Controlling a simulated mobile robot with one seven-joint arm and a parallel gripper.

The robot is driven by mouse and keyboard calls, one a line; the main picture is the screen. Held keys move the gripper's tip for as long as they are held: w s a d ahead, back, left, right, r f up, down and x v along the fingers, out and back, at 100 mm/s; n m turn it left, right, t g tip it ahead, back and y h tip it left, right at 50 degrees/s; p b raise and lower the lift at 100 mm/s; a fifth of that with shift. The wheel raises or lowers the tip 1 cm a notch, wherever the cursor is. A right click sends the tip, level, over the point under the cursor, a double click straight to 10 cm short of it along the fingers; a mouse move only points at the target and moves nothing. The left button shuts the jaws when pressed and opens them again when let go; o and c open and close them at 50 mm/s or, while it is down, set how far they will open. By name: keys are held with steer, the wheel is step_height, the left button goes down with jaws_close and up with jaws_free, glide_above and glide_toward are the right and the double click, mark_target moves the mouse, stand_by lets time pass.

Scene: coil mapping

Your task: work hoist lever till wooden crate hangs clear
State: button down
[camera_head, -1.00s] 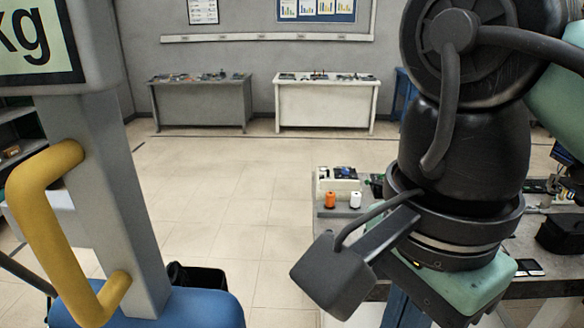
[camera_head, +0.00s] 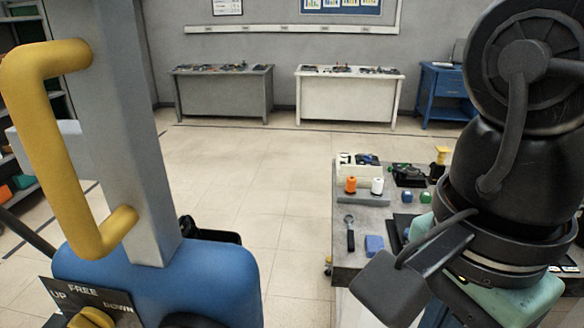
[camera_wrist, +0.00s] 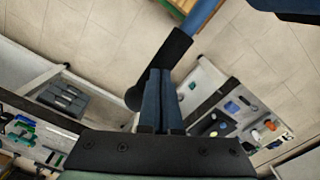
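A blue hoist body (camera_head: 205,275) with a grey column (camera_head: 130,130) fills the left of the head view. A panel (camera_head: 95,300) on it reads UP, FREE and DOWN and carries a yellow knob (camera_head: 92,318). In the wrist view, a blue bar with a black grip (camera_wrist: 166,65), apparently the lever, slants down to a rounded end. My gripper (camera_wrist: 160,78) has its fingers close together, in front of the grip or touching it; I cannot tell which. No gap wide enough for the grip shows between them. A brown wooden edge (camera_wrist: 185,12), perhaps the crate, shows at the top.
A yellow handle (camera_head: 50,150) sticks out from the column. A cluttered bench (camera_head: 350,265) with spools and tools stands at the right. Grey (camera_head: 222,95) and white (camera_head: 345,98) tables stand at the back wall. The tiled floor between is clear.

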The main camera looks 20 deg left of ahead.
steer(key=f, duration=0.1)
steer(key=f+b, duration=0.2)
steer(key=shift+w+d+f, duration=0.1)
steer(key=shift+d+f, duration=0.15)
steer(key=shift+d, duration=0.05)
steer(key=shift+r, duration=0.15)
step_height(320, 180, down, 5)
steer(key=b, duration=0.4)
steer(key=shift+r, duration=0.1)
